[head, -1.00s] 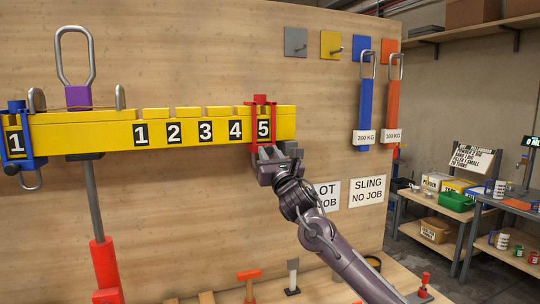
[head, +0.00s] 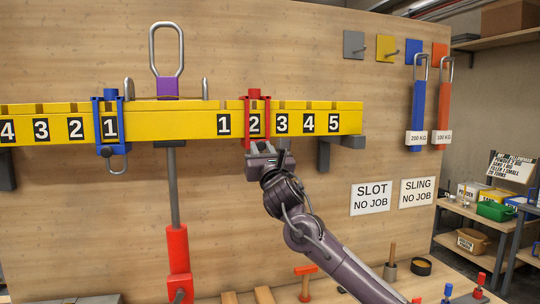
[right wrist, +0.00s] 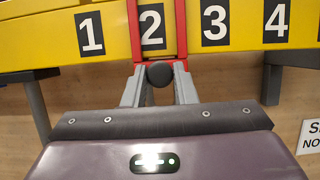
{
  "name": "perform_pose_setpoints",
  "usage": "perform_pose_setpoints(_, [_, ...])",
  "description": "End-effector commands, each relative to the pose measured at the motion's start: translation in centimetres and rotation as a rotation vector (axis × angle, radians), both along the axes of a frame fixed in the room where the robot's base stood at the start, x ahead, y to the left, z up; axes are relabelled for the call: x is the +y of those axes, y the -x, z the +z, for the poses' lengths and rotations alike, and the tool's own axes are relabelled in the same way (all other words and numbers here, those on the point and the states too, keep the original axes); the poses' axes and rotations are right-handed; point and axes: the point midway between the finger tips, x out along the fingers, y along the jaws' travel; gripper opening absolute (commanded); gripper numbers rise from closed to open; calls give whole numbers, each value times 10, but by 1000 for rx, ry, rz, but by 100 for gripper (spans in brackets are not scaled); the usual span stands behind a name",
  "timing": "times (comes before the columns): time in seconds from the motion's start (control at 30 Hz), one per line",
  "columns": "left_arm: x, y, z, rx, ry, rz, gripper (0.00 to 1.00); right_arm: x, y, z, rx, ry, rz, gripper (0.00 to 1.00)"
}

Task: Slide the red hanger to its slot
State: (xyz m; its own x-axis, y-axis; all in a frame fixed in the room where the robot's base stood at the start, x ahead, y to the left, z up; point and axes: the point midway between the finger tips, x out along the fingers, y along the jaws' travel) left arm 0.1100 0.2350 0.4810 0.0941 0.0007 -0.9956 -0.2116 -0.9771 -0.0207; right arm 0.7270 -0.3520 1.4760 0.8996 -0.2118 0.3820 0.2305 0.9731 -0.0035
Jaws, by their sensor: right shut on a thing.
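The red hanger (head: 257,107) straddles the yellow beam (head: 191,124) over the number 2 on the right-hand side. My right gripper (head: 264,150) is shut on the lower end of the red hanger, just below the beam. In the right wrist view the red hanger (right wrist: 181,25) frames the 2, and my right gripper (right wrist: 159,78) has its fingers closed around a dark round knob at the hanger's bottom. A blue hanger (head: 110,124) hangs on the beam at the left-hand number 1. My left gripper is not in view.
A purple block with a metal loop (head: 167,87) sits at the beam's middle. Dark brackets (head: 325,150) support the beam. Signs reading SLOT NO JOB (head: 371,198) and SLING NO JOB (head: 419,191) are on the wall. Numbers 3 to 5 on the right are uncovered.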

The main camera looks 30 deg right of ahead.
Motion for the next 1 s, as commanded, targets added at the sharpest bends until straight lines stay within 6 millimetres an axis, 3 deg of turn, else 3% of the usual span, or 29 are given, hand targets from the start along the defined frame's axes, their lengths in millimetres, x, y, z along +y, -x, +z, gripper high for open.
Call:
perform_pose_setpoints(0.17, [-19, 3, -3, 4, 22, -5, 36, 8, -2, 0, -1, -4, -5, 0])
perform_pose_setpoints(0.53, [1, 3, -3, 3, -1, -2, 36, 10, -3, 1, -1, -3, -4, 0])
perform_pose_setpoints(0.57, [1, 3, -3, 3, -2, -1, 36, 10, -3, 1, -1, -3, -4, 29])
perform_pose_setpoints(0.7, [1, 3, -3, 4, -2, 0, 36, 10, -3, 1, -2, -3, -4, 46])
perform_pose_setpoints(1.0, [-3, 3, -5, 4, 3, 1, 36, 10, -1, -1, -2, -2, -3, 46])
